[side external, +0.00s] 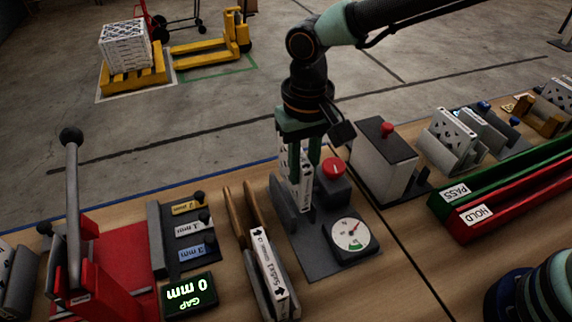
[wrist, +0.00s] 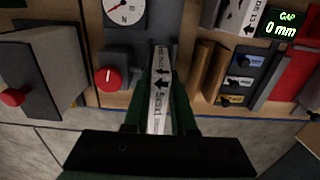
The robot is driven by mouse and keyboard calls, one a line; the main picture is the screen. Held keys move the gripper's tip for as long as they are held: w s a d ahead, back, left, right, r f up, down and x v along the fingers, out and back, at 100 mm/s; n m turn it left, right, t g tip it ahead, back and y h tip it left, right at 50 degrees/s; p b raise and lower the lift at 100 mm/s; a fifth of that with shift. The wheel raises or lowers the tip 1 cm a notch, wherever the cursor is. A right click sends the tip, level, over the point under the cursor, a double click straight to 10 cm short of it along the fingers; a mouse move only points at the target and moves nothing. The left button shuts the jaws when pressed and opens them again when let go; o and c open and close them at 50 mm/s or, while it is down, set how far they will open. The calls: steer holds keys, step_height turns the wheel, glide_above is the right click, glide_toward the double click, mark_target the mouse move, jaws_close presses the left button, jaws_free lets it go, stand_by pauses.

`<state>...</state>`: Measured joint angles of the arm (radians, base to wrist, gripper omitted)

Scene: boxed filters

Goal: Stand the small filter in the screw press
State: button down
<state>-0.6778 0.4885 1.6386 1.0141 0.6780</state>
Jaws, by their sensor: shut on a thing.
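My gripper (side external: 302,160) points down, its green fingers shut on a white filter (side external: 306,190) with black print. In the wrist view the filter's narrow printed edge (wrist: 160,82) shows between the fingers. The filter stands roughly upright over a dark grey station (side external: 308,262) with grey plates, a red knob (side external: 333,168) and a round dial (side external: 352,232); this looks like the screw press. The filter's lower end is beside an upright grey plate (side external: 284,206). I cannot tell whether it touches the base.
Another labelled filter (side external: 266,262) stands in a holder with wooden rails to the left. A red lever press (side external: 122,255) with a "GAP 0 mm" display (side external: 189,296) is further left. A grey box with a red button (side external: 384,152) and green and red trays (side external: 500,180) are right.

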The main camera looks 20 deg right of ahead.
mark_target(302, 189)
steer(key=shift+f, duration=1.05)
steer(key=shift+f, duration=0.3)
steer(key=shift+f, duration=1.1)
steer(key=shift+f, duration=0.2)
stand_by(0.4)
steer(key=c, duration=0.7)
jaws_free()
steer(key=shift+o, duration=0.2)
